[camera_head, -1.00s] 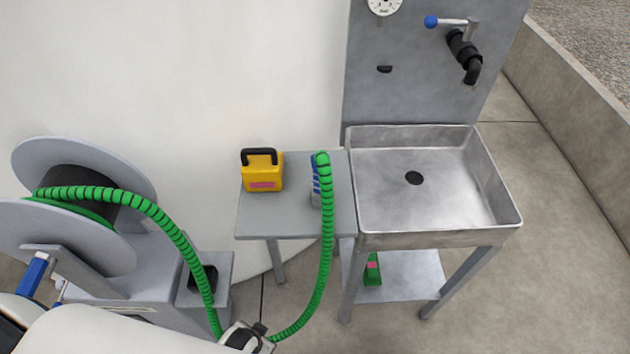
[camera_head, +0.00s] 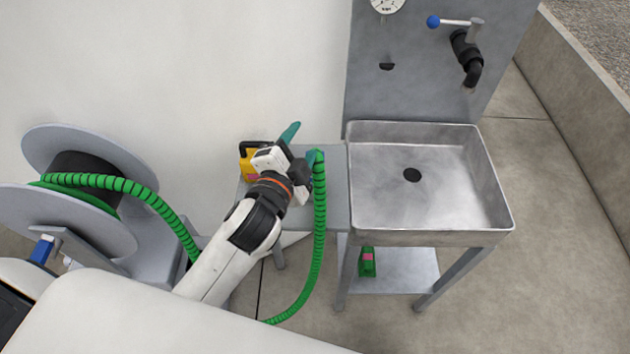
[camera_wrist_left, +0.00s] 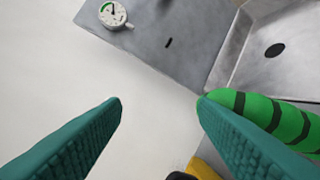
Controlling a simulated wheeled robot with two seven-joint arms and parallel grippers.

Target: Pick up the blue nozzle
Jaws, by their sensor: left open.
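In the head view my left gripper (camera_head: 303,143) is over the small grey side table (camera_head: 335,215), its two teal fingers spread apart. The green ribbed hose (camera_head: 320,205) rises from below and bends at its top end beside the right-hand finger. In the left wrist view my gripper (camera_wrist_left: 160,108) is open with nothing between the fingers. The green hose end (camera_wrist_left: 270,118) lies beside the right finger, partly covered by it. My right gripper is not in view.
A yellow box with a black handle (camera_head: 246,168) stands on the side table, partly behind my wrist. A steel sink (camera_head: 450,185) adjoins on the right. A hose reel (camera_head: 80,225) stands at left. A green object (camera_head: 367,262) sits under the sink.

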